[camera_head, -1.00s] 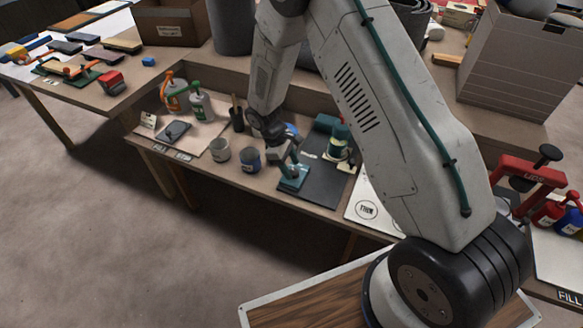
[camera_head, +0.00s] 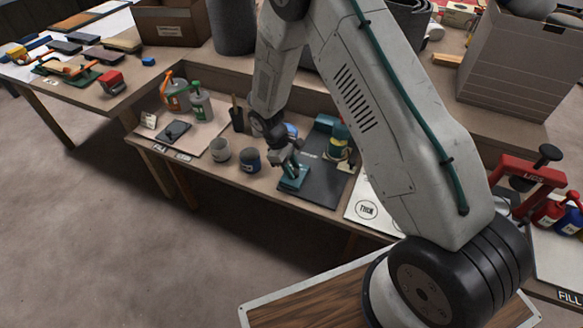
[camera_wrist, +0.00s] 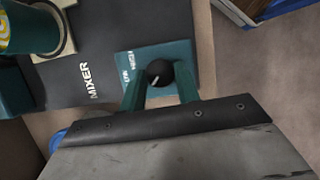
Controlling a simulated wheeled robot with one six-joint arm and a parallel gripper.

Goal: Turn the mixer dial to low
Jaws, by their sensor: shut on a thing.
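The mixer dial (camera_wrist: 159,73) is a round black knob with a white pointer mark, on a teal panel (camera_wrist: 204,57) with small white labels on its left, LOW and HIGH. In the wrist view the pointer mark lies toward the knob's lower left. My gripper (camera_wrist: 160,74) is shut on the dial, one teal finger on each side. In the head view the teal panel (camera_head: 291,184) sits at the front of the dark mixer mat (camera_head: 322,187), and my wrist partly hides it. A teal and yellow can (camera_head: 339,139) stands on the mixer behind it.
A blue object (camera_wrist: 55,142) shows at the wrist view's lower left. A white THIN board (camera_head: 367,210) lies to the right. The bench's front edge is close to the panel.

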